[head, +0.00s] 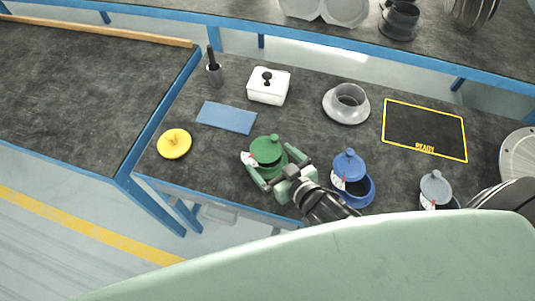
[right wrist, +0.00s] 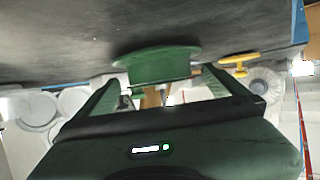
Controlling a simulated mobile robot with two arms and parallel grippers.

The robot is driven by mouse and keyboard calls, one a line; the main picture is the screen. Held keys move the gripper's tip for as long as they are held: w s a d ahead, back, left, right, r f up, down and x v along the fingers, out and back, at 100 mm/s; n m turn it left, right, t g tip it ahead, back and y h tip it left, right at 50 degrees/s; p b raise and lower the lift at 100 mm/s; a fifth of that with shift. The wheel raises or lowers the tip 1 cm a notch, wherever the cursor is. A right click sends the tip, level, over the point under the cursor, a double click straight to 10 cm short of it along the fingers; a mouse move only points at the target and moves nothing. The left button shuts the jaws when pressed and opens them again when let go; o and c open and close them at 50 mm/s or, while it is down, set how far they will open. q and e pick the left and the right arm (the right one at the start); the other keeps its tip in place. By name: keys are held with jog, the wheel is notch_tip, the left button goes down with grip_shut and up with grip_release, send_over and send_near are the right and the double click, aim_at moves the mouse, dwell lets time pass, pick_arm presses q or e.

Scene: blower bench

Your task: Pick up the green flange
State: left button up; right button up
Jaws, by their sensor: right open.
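The green flange (head: 267,149) stands on the dark bench top, with a round upper part over a wider green base. A small red and white tag is at its left side. My right gripper (head: 275,164) is open, its two green fingers on either side of the flange's near part. In the right wrist view the green flange (right wrist: 155,66) shows between the open fingers, with gaps to both. I cannot tell how far its body reaches into the jaws. My left gripper is not in view.
A blue flange (head: 360,191) with a blue cap stands right of my gripper, a grey capped one (head: 436,187) farther right. A yellow disc (head: 174,143), blue mat (head: 227,117), white box (head: 268,86) and grey flange (head: 347,103) lie around. The yellow-framed READY pad (head: 424,128) is empty.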

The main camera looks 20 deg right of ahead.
aim_at(262, 150)
jog(key=x, duration=0.4)
jog(key=shift+w+a+p, duration=0.1)
jog(key=shift+w+p, duration=0.3)
jog(key=shift+w+f, duration=0.2)
jog(key=shift+w, duration=0.15)
jog(key=shift+w+a, duration=0.1)
jog(key=c, duration=1.6)
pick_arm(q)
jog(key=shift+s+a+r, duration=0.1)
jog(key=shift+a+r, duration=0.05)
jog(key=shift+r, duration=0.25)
pick_arm(e)
jog(key=shift+o, duration=0.2)
jog(key=shift+f, duration=0.1)
